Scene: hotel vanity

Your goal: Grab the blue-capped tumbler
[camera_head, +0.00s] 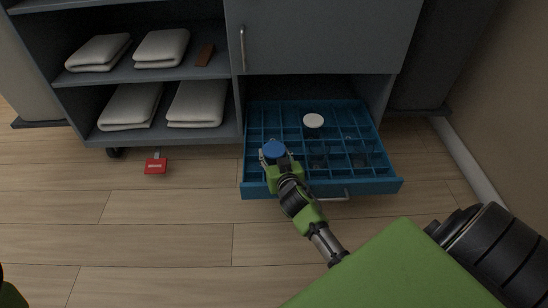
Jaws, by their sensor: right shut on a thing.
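The blue-capped tumbler (274,147) is at the front left of an open blue drawer (373,187). Only its round blue cap shows clearly; its body is hidden by the gripper and the drawer. My right gripper (273,156) reaches in over the drawer's front edge and is shut on the tumbler, with fingers around it just below the cap. I cannot tell whether the tumbler is lifted off the drawer floor. Of my left arm, only a small green and dark part shows at the lower left edge; its gripper is out of view.
A white-capped container (313,121) stands farther back in the divided drawer. Several dark glasses (318,156) sit in compartments right of my gripper. Folded towels (163,47) lie on the left shelves. A red tag (156,166) lies on the wooden floor, which is otherwise clear at left.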

